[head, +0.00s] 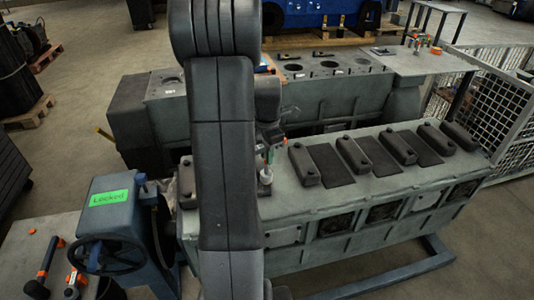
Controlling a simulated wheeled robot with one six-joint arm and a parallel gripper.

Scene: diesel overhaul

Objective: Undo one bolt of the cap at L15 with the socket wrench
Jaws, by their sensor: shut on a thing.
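My gripper (270,138) is small in the head view, just right of my large arm link, and points down over the near engine block (340,205). It is shut on the socket wrench (267,173), which shows a green and red part and a pale lower end. The wrench stands about upright at the left part of the block top. I cannot tell whether its lower end touches a bolt. Several dark bearing caps, one of them this cap (305,166), sit in a row on the block. No L15 label is readable, and my arm hides part of the row.
A second block with round bores (325,66) stands behind. A blue stand with a handwheel (105,254) and a green "Locked" sign (109,198) is at left. A bench with orange-marked tools (48,258) is at lower left. A mesh cage (497,115) stands at right.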

